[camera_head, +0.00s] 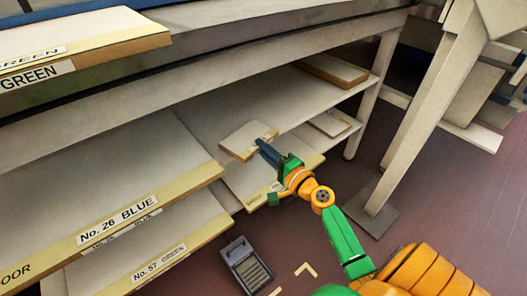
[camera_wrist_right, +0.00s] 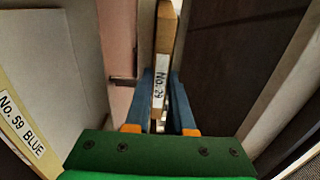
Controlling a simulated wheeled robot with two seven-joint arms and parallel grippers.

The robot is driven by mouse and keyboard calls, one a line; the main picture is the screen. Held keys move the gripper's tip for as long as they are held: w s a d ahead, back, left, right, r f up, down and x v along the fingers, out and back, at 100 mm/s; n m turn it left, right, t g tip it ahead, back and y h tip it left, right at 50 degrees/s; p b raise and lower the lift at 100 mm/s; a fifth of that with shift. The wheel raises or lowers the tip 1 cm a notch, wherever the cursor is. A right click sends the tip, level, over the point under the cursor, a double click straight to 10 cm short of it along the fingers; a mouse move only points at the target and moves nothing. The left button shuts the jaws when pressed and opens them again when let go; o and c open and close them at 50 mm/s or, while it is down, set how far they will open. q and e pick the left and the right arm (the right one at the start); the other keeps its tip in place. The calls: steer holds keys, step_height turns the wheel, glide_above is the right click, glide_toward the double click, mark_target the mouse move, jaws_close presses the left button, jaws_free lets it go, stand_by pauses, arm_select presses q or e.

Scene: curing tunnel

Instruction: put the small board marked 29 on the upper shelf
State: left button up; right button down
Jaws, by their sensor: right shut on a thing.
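The small board marked 29 (camera_head: 238,140) is a pale flat board with a tan edge. In the right wrist view the board (camera_wrist_right: 164,45) stands edge-on between my blue fingers, its "No. 29" label readable. My right gripper (camera_head: 264,148) is shut on its near edge; the fingers also show in the wrist view (camera_wrist_right: 160,95). In the head view the board appears over a larger board (camera_head: 250,190) on the rack; I cannot tell the gap. A long rack shelf edge (camera_head: 230,65) runs above it. My left gripper is not in view.
Boards No. 26 BLUE (camera_head: 150,160) and No. 57 GREEN (camera_head: 185,225) lie at left. Other boards (camera_head: 335,67) (camera_head: 328,122) lie at right. A rack leg (camera_head: 405,120) stands right of my arm. A grey device (camera_head: 245,264) is below. Board No. 59 BLUE (camera_wrist_right: 50,70) is left in the wrist view.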

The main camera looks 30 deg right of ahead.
steer(key=shift+f, duration=0.15)
steer(key=c, duration=0.8)
jaws_free()
steer(key=shift+o, duration=0.2)
